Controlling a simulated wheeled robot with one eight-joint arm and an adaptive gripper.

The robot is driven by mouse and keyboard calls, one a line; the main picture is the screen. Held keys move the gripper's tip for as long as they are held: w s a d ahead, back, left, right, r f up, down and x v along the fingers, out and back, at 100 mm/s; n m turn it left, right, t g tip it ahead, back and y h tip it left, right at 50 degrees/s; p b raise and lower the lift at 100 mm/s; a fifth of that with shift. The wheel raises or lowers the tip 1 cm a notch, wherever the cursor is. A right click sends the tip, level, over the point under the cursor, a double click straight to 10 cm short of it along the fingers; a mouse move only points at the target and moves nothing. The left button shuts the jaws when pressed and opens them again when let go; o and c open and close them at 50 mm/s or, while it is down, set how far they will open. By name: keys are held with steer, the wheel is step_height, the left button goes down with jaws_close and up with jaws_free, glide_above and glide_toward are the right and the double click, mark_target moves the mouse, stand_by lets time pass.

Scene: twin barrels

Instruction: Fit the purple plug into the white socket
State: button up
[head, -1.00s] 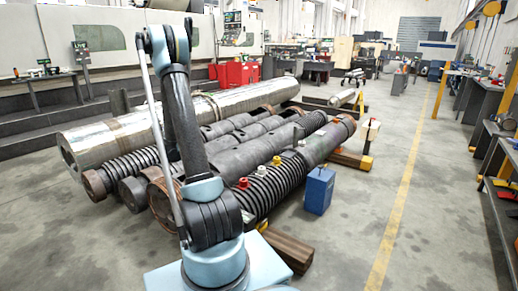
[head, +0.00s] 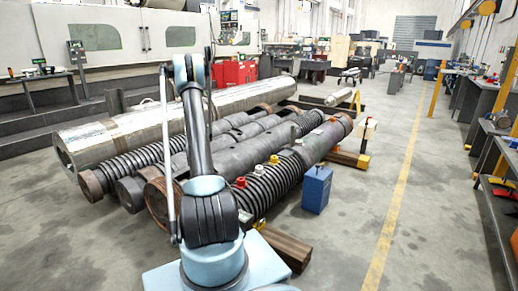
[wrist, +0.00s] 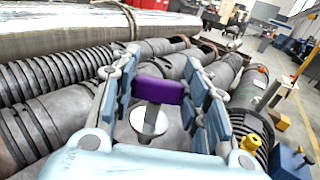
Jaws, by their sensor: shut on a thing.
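A purple plug (wrist: 158,90) is held between the fingers of my gripper (wrist: 160,94) in the wrist view, clear of the barrels below. A pale round piece with a short stem (wrist: 150,121) shows just below the plug; I cannot tell whether it is joined to it. In the head view a small white fitting (head: 299,142), which looks like the white socket, stands on top of the nearest dark barrel. I cannot make out its opening. The gripper and plug cannot be made out in the head view, and the plug is apart from the fitting.
A red fitting (head: 240,183) and a yellow fitting (head: 273,160) stand on the same ribbed barrel (head: 266,190). A blue box (head: 317,190) stands on the floor to its right. Several other barrels lie to the left. The floor around the yellow line (head: 393,200) is clear.

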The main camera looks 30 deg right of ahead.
steer(key=s+d+f+m+g+h, duration=0.2)
steer(key=s+d+f+g, duration=0.1)
steer(key=d, duration=0.7)
steer(key=s+d+f+m+g+h, duration=0.2)
steer(key=s+d+f+m+h, duration=0.1)
steer(key=d, duration=0.8)
steer(key=s+d+f+m+g+h, duration=0.2)
steer(key=s+d+f, duration=0.3)
steer(key=d, duration=0.5)
steer(key=shift+s+d+f+g, duration=0.3)
steer(key=shift+f+g, duration=0.35)
steer(key=shift+g, duration=0.15)
steer(key=shift+a, duration=0.2)
steer(key=shift+f, duration=2.9)
steer(key=shift+f, duration=1.8)
steer(key=o, duration=1.2)
steer(key=shift+s, duration=0.1)
